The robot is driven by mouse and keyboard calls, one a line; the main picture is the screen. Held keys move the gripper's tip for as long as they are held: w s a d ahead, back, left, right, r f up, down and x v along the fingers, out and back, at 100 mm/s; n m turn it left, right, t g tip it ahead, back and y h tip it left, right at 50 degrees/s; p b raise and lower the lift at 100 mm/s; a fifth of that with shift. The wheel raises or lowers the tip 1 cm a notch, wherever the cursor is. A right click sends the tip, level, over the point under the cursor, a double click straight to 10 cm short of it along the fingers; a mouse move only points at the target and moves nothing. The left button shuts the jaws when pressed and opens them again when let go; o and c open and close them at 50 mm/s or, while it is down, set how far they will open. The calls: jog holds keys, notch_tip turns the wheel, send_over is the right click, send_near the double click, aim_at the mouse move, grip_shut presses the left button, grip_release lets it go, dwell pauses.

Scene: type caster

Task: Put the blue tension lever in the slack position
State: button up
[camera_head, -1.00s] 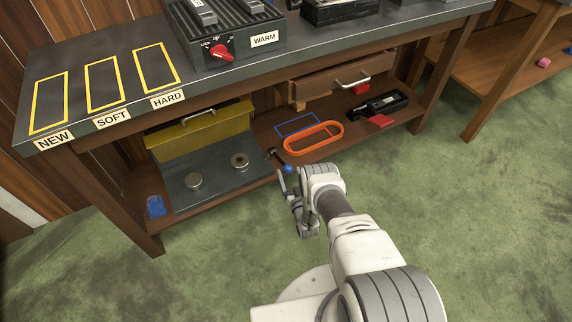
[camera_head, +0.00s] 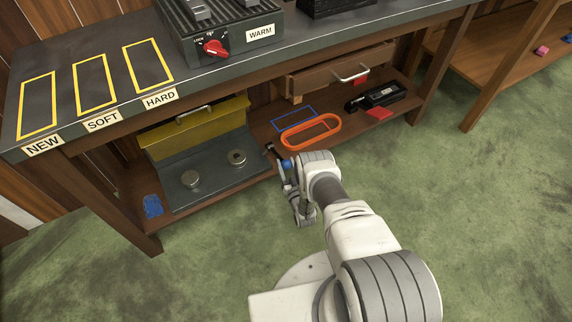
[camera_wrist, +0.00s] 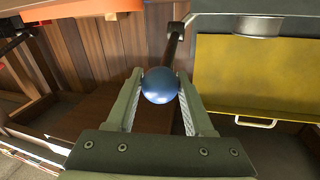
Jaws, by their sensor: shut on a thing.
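The blue tension lever has a round blue knob (camera_wrist: 160,85) on a dark rod (camera_wrist: 174,45). In the wrist view my gripper (camera_wrist: 158,90) is shut on the knob, with one finger on each side. In the head view the knob (camera_head: 286,163) shows only in part beside my wrist, at the front edge of the lower shelf. The rod slants up and left from it there, to a dark end (camera_head: 269,147). No slack marking can be read in these views.
A drawer (camera_head: 335,75) stands partly open above. Green floor in front is free.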

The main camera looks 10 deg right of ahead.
aim_at(282, 159)
grip_shut()
jog(key=shift+r, duration=0.2)
jog(key=r+p, duration=0.1)
jog(key=g+p, duration=0.1)
jog(key=shift+w+a+r+p, duration=0.1)
jog(key=shift+w+r+p, duration=0.1)
jog(key=shift+r+p, duration=0.15)
jog(key=r+g+p, duration=0.1)
jog(key=w+r+g+p, duration=0.1)
jog(key=p, duration=0.1)
jog(key=w+r+g+p, duration=0.1)
jog(key=r, duration=0.1)
jog(key=shift+w+a+n+g+h+p, duration=0.25)
jog(key=shift+a+n+g+h+p, duration=0.05)
jog(key=shift+a+n+g+p, duration=0.1)
jog(key=shift+w+a+r+n+g+h+b, duration=0.2)
jog(key=shift+w+a+r+g, duration=0.1)
jog(key=shift+w+r+g, duration=0.5)
jog(key=shift+w+a+r+n+g+h+b, duration=0.1)
jog(key=shift+w+a+r+n+g+h, duration=0.3)
jog(key=shift+w+g, duration=0.7)
jog(key=shift+d+r, duration=0.1)
jog(key=shift+r, duration=0.05)
jog(key=o, duration=0.7)
grip_release()
jog(key=shift+s, duration=0.1)
jog(key=shift+s, duration=0.1)
